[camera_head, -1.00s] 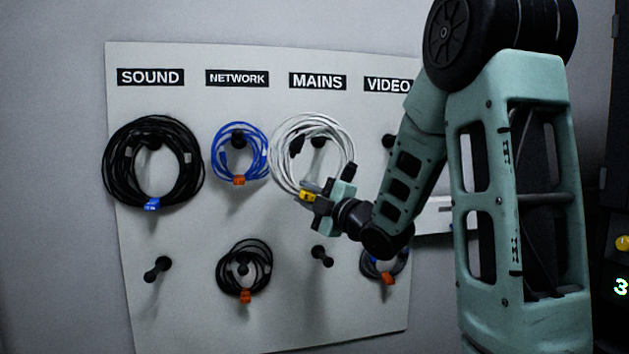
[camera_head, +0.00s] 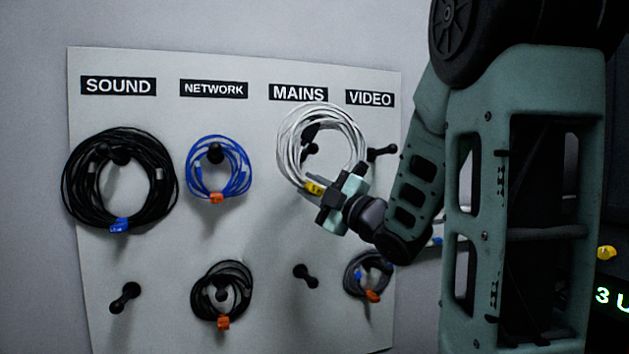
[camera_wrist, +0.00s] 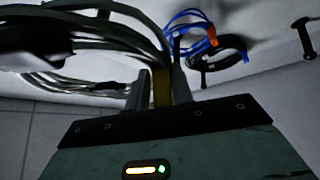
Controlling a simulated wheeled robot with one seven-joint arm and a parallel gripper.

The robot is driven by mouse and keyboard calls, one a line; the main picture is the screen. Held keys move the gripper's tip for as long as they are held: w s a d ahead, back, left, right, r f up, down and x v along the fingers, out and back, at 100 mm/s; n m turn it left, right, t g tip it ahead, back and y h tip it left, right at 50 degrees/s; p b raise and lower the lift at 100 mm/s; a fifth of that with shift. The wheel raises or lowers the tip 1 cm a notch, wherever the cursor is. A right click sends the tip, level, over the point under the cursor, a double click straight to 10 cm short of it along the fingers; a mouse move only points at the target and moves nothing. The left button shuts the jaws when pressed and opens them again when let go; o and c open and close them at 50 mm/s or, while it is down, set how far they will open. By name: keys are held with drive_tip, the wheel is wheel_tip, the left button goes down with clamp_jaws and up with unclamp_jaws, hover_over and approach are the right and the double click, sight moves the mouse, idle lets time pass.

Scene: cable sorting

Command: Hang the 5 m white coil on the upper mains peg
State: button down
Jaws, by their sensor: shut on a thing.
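The white coil (camera_head: 283,150) hangs from my gripper (camera_head: 322,193) in front of the pegboard, under the MAINS label. My gripper is shut on the coil's lower edge at its yellow tag (camera_head: 314,188). The upper mains peg (camera_head: 309,150) shows inside the coil's ring, left of its middle. I cannot tell whether the ring is around the peg or in front of it. In the wrist view, my gripper's fingers (camera_wrist: 161,90) pinch the yellow tag, and grey-looking cable strands (camera_wrist: 110,32) arch above them.
The pegboard (camera_head: 255,235) also carries a black coil (camera_head: 75,180), a blue coil (camera_head: 193,165), a lower black coil (camera_head: 199,290) and a lower video coil (camera_head: 351,275). The upper video peg (camera_head: 382,152), lower mains peg (camera_head: 305,276) and lower sound peg (camera_head: 125,297) are bare.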

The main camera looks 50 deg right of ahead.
drive_tip(key=shift+w+d+f, duration=0.1)
drive_tip(key=shift+w+d, duration=0.35)
drive_tip(key=shift+w, duration=0.25)
drive_tip(key=shift+w+d+p, duration=0.25)
drive_tip(key=shift+w+p, duration=0.05)
drive_tip(key=shift+w, duration=0.05)
drive_tip(key=shift+w+p, duration=0.15)
drive_tip(key=shift+p, duration=0.5)
drive_tip(key=p, duration=0.3)
drive_tip(key=shift+w+d, duration=0.3)
drive_tip(key=shift+w, duration=0.1)
drive_tip(key=p, duration=0.5)
drive_tip(key=shift+w+d, duration=0.2)
drive_tip(key=shift+w, duration=0.1)
drive_tip(key=w+d+f, duration=0.1)
drive_tip(key=w+d, duration=0.1)
drive_tip(key=w, duration=0.1)
drive_tip(key=w+d+f, duration=0.2)
drive_tip(key=w, duration=0.2)
drive_tip(key=w+d+f, duration=0.2)
drive_tip(key=w, duration=0.1)
drive_tip(key=shift+w+d, duration=0.25)
drive_tip(key=shift+w, duration=0.1)
drive_tip(key=shift+f, duration=0.1)
idle(0.4)
drive_tip(key=c, duration=1.1)
unclamp_jaws()
drive_tip(key=shift+c, duration=0.2)
